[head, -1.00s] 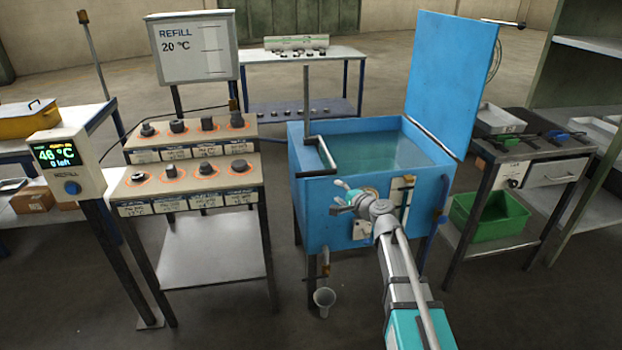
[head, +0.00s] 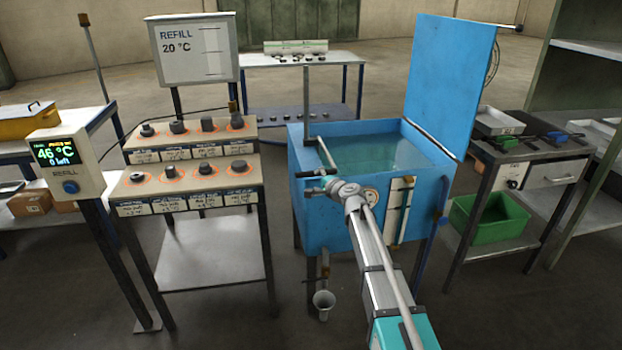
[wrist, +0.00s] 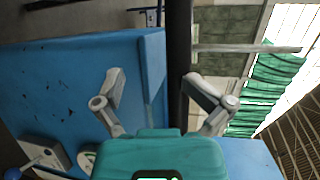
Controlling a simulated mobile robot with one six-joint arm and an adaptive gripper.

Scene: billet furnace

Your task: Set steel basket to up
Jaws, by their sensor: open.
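The blue tank (head: 325,228) stands in the middle with its lid (head: 450,80) raised and greenish liquid inside. A dark upright rod (head: 306,98) rises at its left side, with a bent crank-like bar (head: 326,153) reaching over the front rim to a dark grip (head: 315,173). I cannot make out the steel basket itself; any part in the liquid is hidden. My gripper (head: 318,190) is at the tank's upper front, close to the grip. In the wrist view, my gripper (wrist: 155,80) is open, and a dark bar (wrist: 180,45) passes upright beyond the fingers, nearer the right one.
A stand with several knobs (head: 207,124) and a display post (head: 60,160) are on the left. A side table (head: 530,150) with a green bin (head: 490,218) below is on the right.

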